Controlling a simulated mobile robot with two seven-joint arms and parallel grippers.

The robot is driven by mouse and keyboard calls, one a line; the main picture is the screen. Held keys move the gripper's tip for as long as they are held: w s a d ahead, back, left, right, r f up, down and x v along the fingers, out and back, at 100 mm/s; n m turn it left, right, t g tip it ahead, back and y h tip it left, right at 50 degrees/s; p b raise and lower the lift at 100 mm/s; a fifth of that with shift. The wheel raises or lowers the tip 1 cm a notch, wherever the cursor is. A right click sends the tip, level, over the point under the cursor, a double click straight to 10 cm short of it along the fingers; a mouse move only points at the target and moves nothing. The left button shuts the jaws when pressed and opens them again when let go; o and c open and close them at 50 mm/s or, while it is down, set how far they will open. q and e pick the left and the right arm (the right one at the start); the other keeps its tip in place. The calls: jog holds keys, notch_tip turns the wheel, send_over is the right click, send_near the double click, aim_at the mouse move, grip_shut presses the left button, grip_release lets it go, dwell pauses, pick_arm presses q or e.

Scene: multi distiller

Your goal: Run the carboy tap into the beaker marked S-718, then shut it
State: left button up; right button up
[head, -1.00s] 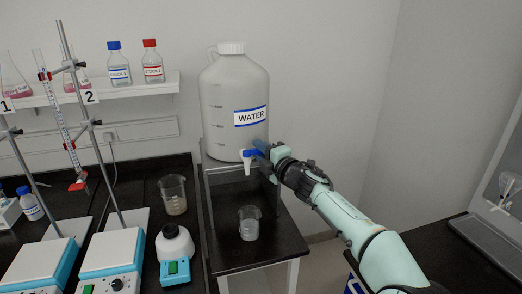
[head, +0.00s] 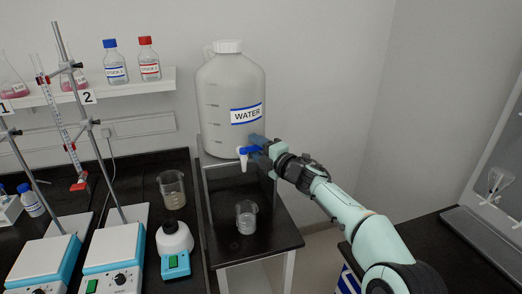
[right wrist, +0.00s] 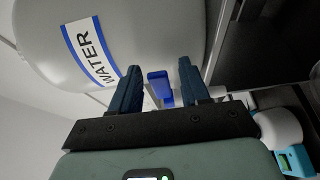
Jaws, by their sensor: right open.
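The white carboy (head: 231,84) labelled WATER stands on a raised shelf, with a tap (head: 246,160) at its lower front. The tap's blue handle (head: 248,150) shows beside my right gripper (head: 258,150). In the right wrist view the blue handle (right wrist: 160,88) lies between the two open fingers, with gaps on both sides. A glass beaker (head: 246,217) stands upright on the black stand top below the tap. Its marking is not readable and its fill level is unclear. No stream from the spout can be made out. My left gripper is out of view.
Another beaker (head: 173,190) with some contents stands on the left bench, behind a blue-and-white device (head: 174,248). Hotplates (head: 115,250) with burette stands are further left. Stock bottles (head: 115,62) sit on the wall shelf (head: 130,88). A black bench (head: 425,225) is at right.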

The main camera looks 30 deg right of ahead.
jog(key=s+d+b, duration=0.2)
jog(key=s, duration=1.1)
jog(key=shift+d, duration=0.2)
